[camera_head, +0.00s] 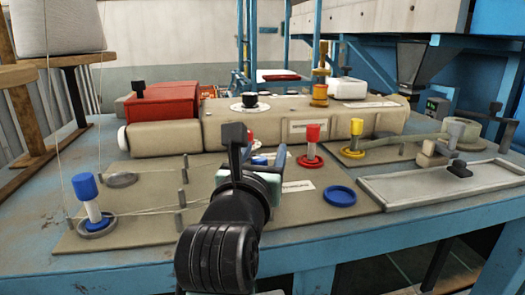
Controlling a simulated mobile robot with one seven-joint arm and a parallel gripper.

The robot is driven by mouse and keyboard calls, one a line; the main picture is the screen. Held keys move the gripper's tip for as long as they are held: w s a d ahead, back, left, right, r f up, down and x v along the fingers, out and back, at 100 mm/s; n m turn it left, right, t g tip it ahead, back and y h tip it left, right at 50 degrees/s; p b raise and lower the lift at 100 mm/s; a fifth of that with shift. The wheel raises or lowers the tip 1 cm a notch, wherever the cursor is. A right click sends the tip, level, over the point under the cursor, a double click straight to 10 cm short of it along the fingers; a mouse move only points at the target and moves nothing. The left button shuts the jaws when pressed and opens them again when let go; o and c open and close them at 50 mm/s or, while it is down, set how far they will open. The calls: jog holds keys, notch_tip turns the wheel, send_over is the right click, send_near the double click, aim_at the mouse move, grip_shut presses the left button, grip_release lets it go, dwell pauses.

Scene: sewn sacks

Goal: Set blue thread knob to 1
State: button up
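A blue-capped knob (84,186) on a white stem stands on a round base at the left front of the sewing machine's board. Any number marks on it are too small to read. Another small blue part (259,161) shows behind my gripper, mostly hidden, so I cannot tell its shape. My gripper (258,152) is at the middle of the board, pointing away from the camera. Its two fingers stand apart, and I see nothing held between them. It is well to the right of the blue-capped knob.
A red knob (313,134) and a yellow knob (357,128) stand right of my gripper. A blue ring (339,196) lies in front of them. Thin threads run past small posts (180,198) at the left. A grey tray (440,183) lies at the right.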

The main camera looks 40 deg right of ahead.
grip_shut()
jog(key=m+g, duration=0.1)
jog(key=m+g+h, duration=0.1)
jog(key=g+h+b, duration=0.1)
jog(key=shift+s+d+m+g, duration=0.15)
jog(key=shift+s+m+g, duration=0.1)
jog(key=shift+m+g, duration=0.15)
jog(key=shift+s+d+m+g+h+b, duration=0.1)
jog(key=shift+s+m+g+h+b, duration=0.15)
jog(key=shift+m+g+b, duration=0.35)
jog(key=shift+s+m+g+h+b, duration=0.15)
jog(key=shift+m+g+h, duration=0.25)
jog(key=shift+g, duration=0.5)
jog(key=shift+o, duration=0.2)
grip_release()
